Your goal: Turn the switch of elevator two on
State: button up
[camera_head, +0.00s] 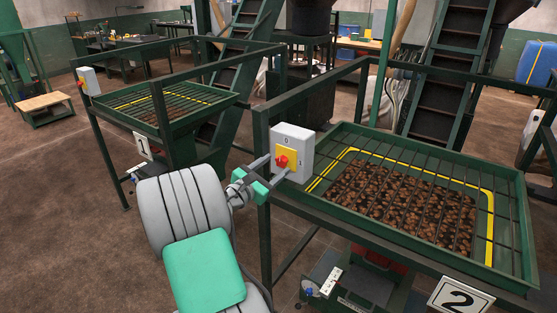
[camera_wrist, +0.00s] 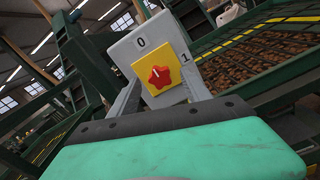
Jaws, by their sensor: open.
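The switch box of elevator two (camera_head: 300,140) is grey with a yellow plate and a red knob (camera_head: 281,161), mounted on the green frame's left corner post. In the wrist view the red star-shaped knob (camera_wrist: 160,77) sits between the labels 0 and 1. A small white mark on it seems to point up toward 0. My gripper (camera_head: 272,168) is open in front of the box, one finger on each side of the knob. Whether the fingers touch the knob is unclear.
The number 2 sign (camera_head: 461,299) hangs on the front of the grated hopper (camera_head: 520,215) with brown pieces in it. Elevator one's hopper (camera_head: 160,108), its sign 1 (camera_head: 143,148) and its switch box (camera_head: 88,80) stand further left. Green rails surround the box; floor at left is clear.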

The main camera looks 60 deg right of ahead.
aim_at(281, 162)
jog(key=shift+s+d, duration=0.2)
jog(key=shift+d, duration=1.2)
jog(key=shift+c, duration=0.5)
grip_shut()
